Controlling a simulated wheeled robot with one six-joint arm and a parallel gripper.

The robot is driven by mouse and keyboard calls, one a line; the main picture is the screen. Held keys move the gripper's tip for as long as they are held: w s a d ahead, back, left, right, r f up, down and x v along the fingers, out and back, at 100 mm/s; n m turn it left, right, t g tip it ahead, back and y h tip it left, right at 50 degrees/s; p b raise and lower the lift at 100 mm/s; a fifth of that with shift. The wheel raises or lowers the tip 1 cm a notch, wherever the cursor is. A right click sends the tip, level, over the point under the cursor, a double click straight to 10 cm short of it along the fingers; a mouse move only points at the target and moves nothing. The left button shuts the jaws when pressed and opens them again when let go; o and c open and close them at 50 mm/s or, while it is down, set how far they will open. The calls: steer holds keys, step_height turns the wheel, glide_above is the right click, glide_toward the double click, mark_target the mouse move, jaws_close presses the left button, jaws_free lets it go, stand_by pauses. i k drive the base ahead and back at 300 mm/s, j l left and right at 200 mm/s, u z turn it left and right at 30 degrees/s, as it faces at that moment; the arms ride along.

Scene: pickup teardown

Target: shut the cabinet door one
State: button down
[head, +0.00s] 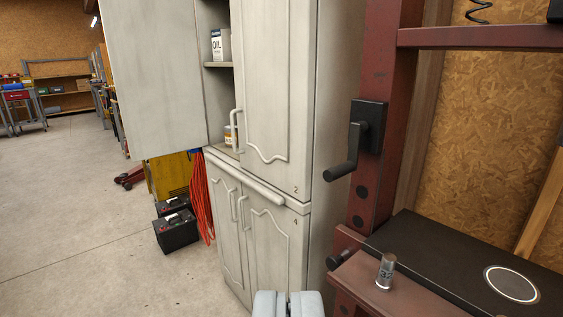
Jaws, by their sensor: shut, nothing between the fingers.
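The tall grey-white cabinet (337,120) stands in the middle of the view. Its upper left door (155,75) stands wide open, swung out to the left; no number shows on the side facing me. The upper right door (280,80), marked 2, looks shut. The lower doors (272,240) look shut, and the right one is marked 4. My gripper (288,300) shows at the bottom edge, shut and empty, in front of the cabinet's lower part and well away from the open door.
An oil container (221,45) stands on a shelf inside. Black batteries (176,231) and a red hose (200,200) are on the left. A dark red press frame (375,200) with a crank handle (346,165) stands close on the right.

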mark_target(152, 46)
steer(key=i+j, duration=0.1)
steer(key=j, duration=0.2)
steer(key=i+j+z, duration=0.1)
steer(key=j, duration=0.2)
steer(key=i+j, duration=0.1)
steer(key=j, duration=0.2)
steer(key=i+j+z, duration=0.2)
steer(key=j, duration=0.2)
steer(key=i+j+z, duration=0.15)
steer(key=j, duration=0.3)
steer(key=i+j+z, duration=0.2)
steer(key=j, duration=0.3)
steer(key=j+z, duration=0.2)
steer(key=j, duration=0.25)
steer(key=i+j+z, duration=0.2)
steer(key=j, duration=0.3)
steer(key=j+z, duration=0.3)
steer(key=j, duration=0.55)
steer(key=j+z, duration=0.3)
steer(key=j, duration=0.55)
steer(key=j+z, duration=0.3)
steer(key=j, duration=0.55)
steer(key=i+j+z, duration=0.1)
steer(key=j, duration=0.55)
steer(key=i+j+z, duration=0.1)
steer(key=j, duration=0.5)
steer(key=k+j+z, duration=0.1)
steer(key=k, duration=0.85)
